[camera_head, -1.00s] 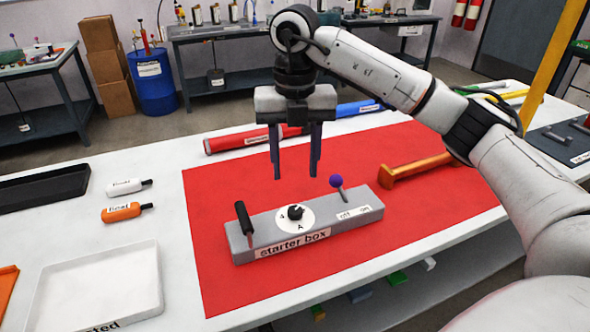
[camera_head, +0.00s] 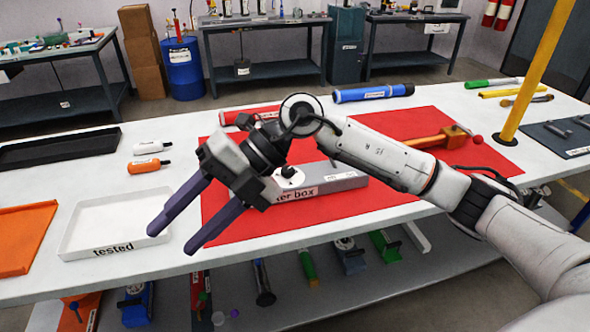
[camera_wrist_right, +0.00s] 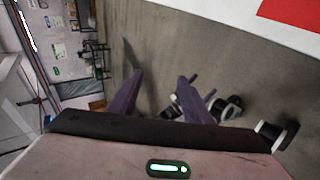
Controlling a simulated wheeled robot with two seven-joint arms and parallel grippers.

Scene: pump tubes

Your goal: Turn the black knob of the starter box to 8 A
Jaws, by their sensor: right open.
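The grey starter box (camera_head: 345,180) lies on the red mat in the head view, partly hidden behind my right wrist and forearm. Its black knob (camera_head: 288,172) shows on a white dial beside my wrist; the pointer's setting is too small and covered to read. The box's left end and black handle are hidden. My right gripper (camera_head: 170,238) is open and empty, its two dark fingers pointing down and left, in front and left of the box, near the table's front edge. In the right wrist view, the fingers (camera_wrist_right: 156,97) are apart with floor beyond them. My left gripper is not in view.
A white tray (camera_head: 117,248) labelled "tested" lies left of my fingers. An orange hammer-like tool (camera_head: 440,138) lies right on the red mat (camera_head: 235,238). A yellow post (camera_head: 540,70) stands at right.

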